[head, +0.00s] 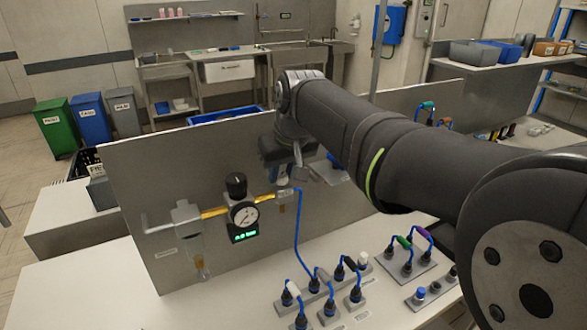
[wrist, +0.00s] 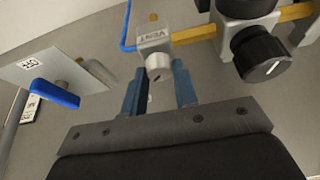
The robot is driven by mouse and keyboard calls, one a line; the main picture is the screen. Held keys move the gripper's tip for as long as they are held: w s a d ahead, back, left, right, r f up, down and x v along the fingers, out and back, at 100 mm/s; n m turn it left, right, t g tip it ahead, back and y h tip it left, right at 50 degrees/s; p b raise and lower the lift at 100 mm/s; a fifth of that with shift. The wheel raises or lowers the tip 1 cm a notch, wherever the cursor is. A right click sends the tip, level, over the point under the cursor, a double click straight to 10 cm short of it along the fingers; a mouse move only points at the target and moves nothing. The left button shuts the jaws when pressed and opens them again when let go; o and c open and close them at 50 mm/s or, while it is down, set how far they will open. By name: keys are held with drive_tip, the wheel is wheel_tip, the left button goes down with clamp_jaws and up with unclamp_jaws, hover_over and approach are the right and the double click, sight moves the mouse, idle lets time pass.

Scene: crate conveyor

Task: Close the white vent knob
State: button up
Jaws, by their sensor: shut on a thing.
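The white vent knob (wrist: 157,66) shows in the wrist view, on the front of a pale block (wrist: 153,38) labelled VENT on the brass pipe. My gripper (wrist: 157,88) is shut on the knob, with one blue finger on each side of it. A small dark mark shows on the knob's face. In the head view my gripper (head: 292,165) is in front of the upright grey panel, right of the gauge, and the knob is hard to make out beneath it.
A black knob (wrist: 262,53) is close on the right in the wrist view. The gauge (head: 244,214) has a green display. A blue-handled valve (wrist: 55,93) is on the left. A blue hose (head: 298,230) runs down to several connectors on the bench.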

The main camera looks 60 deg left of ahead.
drive_tip(key=n+g, duration=0.1)
drive_tip(key=n, duration=0.3)
drive_tip(key=shift+w+n+g, duration=0.15)
drive_tip(key=shift+n+g, duration=0.15)
drive_tip(key=shift+g, duration=0.1)
drive_tip(key=shift+w+a+n+g+h, duration=0.1)
drive_tip(key=shift+n+g+h, duration=0.25)
drive_tip(key=shift+n, duration=0.8)
drive_tip(key=shift+n+g+h, duration=0.35)
drive_tip(key=shift+n, duration=0.8)
drive_tip(key=o, duration=1)
drive_tip(key=shift+r, duration=0.15)
drive_tip(key=v, duration=1.7)
